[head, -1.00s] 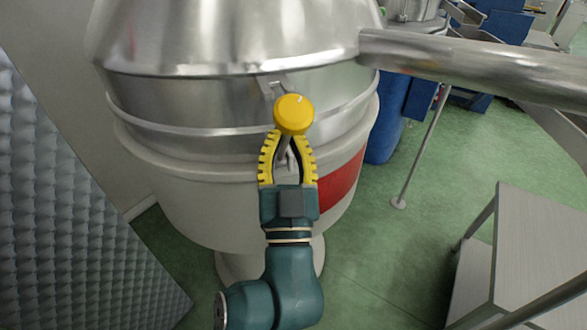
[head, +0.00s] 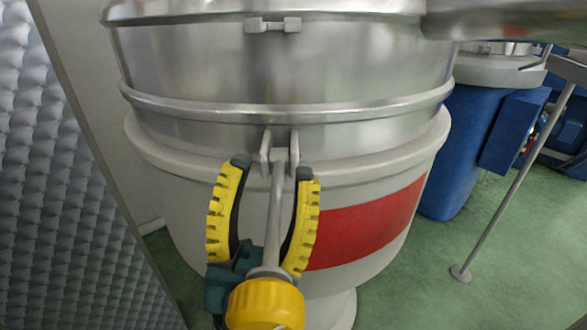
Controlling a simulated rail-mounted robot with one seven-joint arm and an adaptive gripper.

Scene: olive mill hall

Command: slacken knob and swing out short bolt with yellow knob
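The short bolt (head: 275,215) hangs swung outward and down from its hinge lugs (head: 279,150) on the pale lower rim of the steel vessel. The forked lug (head: 272,24) on the upper steel band is empty. My gripper (head: 272,168) is open, with its yellow ribbed fingers on either side of the bolt shaft and tips just below the hinge. The left finger is clear of the shaft; I cannot tell whether the right one touches it. The knob hides part of the gripper's body.
A thick steel pipe (head: 515,20) crosses the upper right. A quilted grey panel (head: 65,190) stands close on the left. A blue machine (head: 465,140) and a thin post (head: 515,180) stand to the right, with free green floor between.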

